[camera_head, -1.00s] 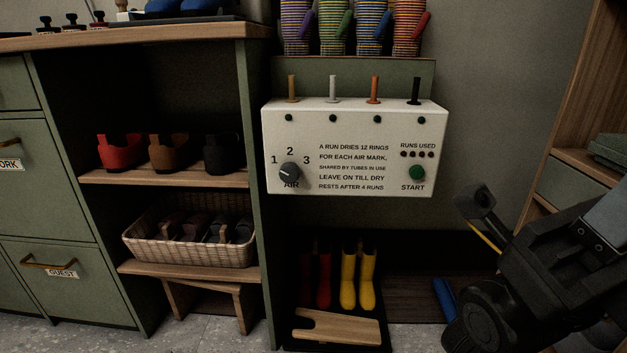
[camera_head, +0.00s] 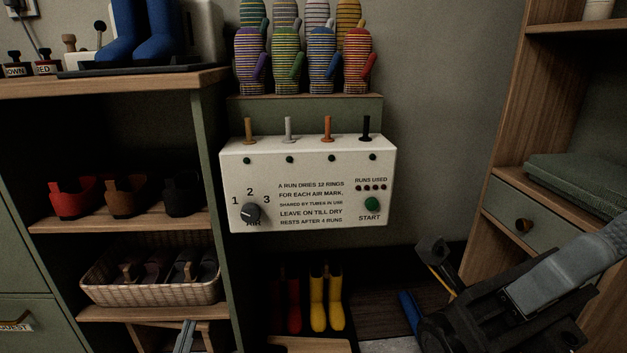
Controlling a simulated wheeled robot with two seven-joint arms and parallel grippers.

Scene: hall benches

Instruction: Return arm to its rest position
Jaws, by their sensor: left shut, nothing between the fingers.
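My left gripper (camera_head: 185,337) shows only as a narrow grey tip at the bottom edge, in front of the low wooden bench below the basket. It is shut with nothing in it; the rest is below the picture. My right arm (camera_head: 510,310) comes in from the lower right, dark and bulky with a grey link. I make out no right fingertips. The white dryer box (camera_head: 306,218) stands in the middle with several upright pegs on top. Its AIR knob (camera_head: 250,214) seems to point toward 1. Its green START button (camera_head: 372,205) is at the right.
Left shelves hold shoe-like holders (camera_head: 124,197) and a wicker basket (camera_head: 150,285). Striped mittens (camera_head: 290,62) stand behind the box. Red (camera_head: 293,305) and yellow boots (camera_head: 327,300) stand below it. A wooden cabinet (camera_head: 525,215) is close to my right arm.

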